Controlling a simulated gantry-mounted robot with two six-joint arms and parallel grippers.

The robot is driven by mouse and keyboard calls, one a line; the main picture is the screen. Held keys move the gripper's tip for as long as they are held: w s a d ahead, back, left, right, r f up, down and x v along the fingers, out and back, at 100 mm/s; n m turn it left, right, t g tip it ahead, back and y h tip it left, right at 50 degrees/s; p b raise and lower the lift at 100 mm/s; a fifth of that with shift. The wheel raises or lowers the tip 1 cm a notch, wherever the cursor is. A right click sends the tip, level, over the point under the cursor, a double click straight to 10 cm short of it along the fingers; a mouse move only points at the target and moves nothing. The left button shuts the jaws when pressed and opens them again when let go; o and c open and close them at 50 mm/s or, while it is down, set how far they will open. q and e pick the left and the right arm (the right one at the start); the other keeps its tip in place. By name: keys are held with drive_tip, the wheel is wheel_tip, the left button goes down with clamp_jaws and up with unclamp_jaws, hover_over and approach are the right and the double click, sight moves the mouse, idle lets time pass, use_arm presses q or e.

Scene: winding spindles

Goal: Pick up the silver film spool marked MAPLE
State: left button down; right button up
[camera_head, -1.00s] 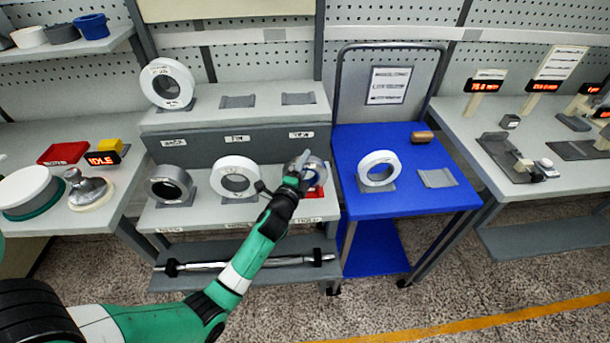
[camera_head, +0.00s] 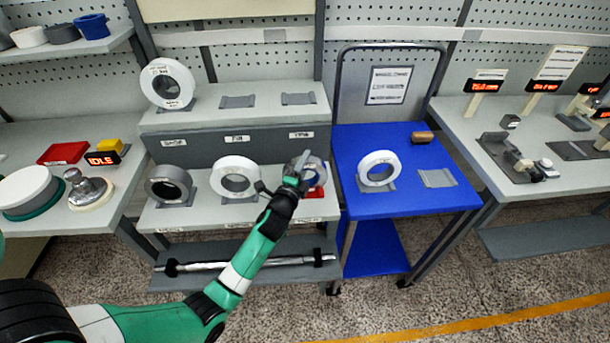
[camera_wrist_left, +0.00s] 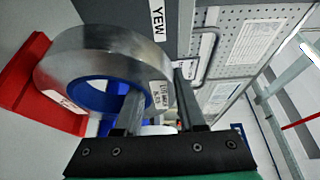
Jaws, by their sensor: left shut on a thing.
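A silver spool with a blue core (camera_wrist_left: 108,50) fills the upper left of the left wrist view. Its white label's small print is too unclear to read as MAPLE. It shows partly behind my left gripper (camera_head: 299,165) in the head view, at the right end of the lower shelf. My left gripper (camera_wrist_left: 158,84) is shut on the spool's ring, one finger inside the core and the other outside. The red holder (camera_wrist_left: 38,90) is close beside the spool; I cannot tell whether they touch. My right gripper is out of view.
A dark grey spool (camera_head: 168,186) and a white spool (camera_head: 235,178) stand left on the same shelf. Another white spool (camera_head: 167,84) stands on the upper tier. A blue cart (camera_head: 405,200) at right holds a white spool (camera_head: 379,170) and an empty holder (camera_head: 437,178).

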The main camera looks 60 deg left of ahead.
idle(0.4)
use_arm(q)
drive_tip(key=shift+r+p, duration=0.45)
drive_tip(key=shift+r, duration=0.1)
wheel_tip(320, 180, up, 3)
drive_tip(key=shift+f+p, duration=0.1)
drive_tip(key=shift+p, duration=1.1)
drive_tip(key=s+d+r+p, duration=0.3)
drive_tip(key=s+r+p, duration=0.6)
drive_tip(key=s+p, duration=0.3)
drive_tip(key=shift+s, duration=0.85)
drive_tip(key=shift+d+r, duration=0.1)
drive_tip(key=shift+d, duration=0.05)
